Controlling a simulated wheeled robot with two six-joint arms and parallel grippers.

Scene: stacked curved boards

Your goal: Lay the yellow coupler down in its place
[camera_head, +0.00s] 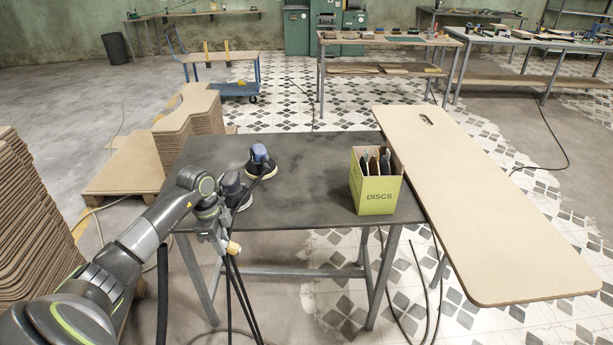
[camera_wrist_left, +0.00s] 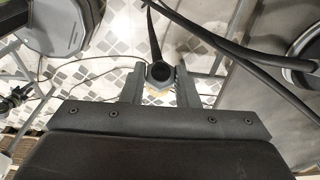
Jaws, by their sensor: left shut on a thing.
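The yellow coupler (camera_head: 233,248) shows at my left gripper (camera_head: 222,238), just off the near left edge of the dark table. My left gripper is shut on it, with dark hoses hanging below. In the left wrist view, a dark round hose end (camera_wrist_left: 160,72) sits between my left gripper's fingers (camera_wrist_left: 160,85), with a little of the yellow coupler (camera_wrist_left: 157,91) under it. The fingers hide most of it there. My right gripper is out of view.
The dark table (camera_head: 305,165) carries two sanders, one at the back (camera_head: 260,162) and one nearer my arm (camera_head: 235,190). A green DISCS box (camera_head: 376,195) stands at its right. A large board (camera_head: 490,200) lies beyond the right edge. Stacked boards (camera_head: 25,220) rise at left. The table's middle is clear.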

